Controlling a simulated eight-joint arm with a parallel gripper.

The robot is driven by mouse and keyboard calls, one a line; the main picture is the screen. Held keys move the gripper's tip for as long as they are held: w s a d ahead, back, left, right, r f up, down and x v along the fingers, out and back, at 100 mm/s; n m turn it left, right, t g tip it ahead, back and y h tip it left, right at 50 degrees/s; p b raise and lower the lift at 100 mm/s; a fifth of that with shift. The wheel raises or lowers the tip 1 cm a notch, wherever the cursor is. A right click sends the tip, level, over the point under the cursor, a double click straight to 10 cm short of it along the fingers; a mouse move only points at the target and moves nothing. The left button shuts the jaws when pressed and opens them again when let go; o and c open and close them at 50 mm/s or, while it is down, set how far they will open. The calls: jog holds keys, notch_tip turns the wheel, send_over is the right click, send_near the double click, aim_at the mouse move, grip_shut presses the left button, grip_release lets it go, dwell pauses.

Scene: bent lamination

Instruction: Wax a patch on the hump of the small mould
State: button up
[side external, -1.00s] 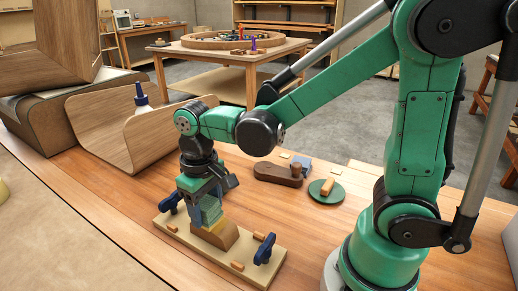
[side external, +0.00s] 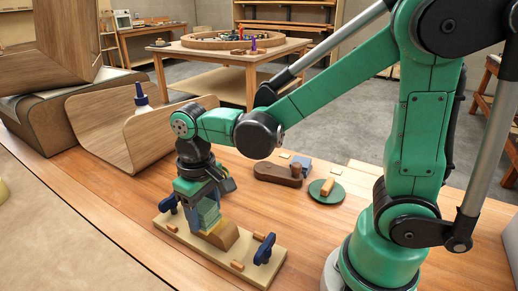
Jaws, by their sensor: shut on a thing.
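The small mould is a tan wooden hump (side external: 226,238) on a pale baseboard (side external: 190,240), with a dark blue clamp at each end, one on the left (side external: 168,204) and one on the right (side external: 265,249). My gripper (side external: 206,212) points down over the left part of the hump. It is shut on a small pale block, probably wax, largely hidden between the fingers. The block's yellowish lower end seems to meet the hump's top, but I cannot tell how firmly it touches. The hump's left side is partly hidden by the gripper.
A wooden plane-like tool (side external: 278,174) and a green disc with an orange block (side external: 327,191) lie on the bench to the right. The front bench is clear.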

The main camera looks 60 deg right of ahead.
jog(key=shift+a, duration=0.5)
jog(key=shift+d, duration=2.75)
jog(key=shift+d+r, duration=0.15)
jog(key=shift+d, duration=0.05)
jog(key=shift+w, duration=0.1)
notch_tip(320, 180, up, 6)
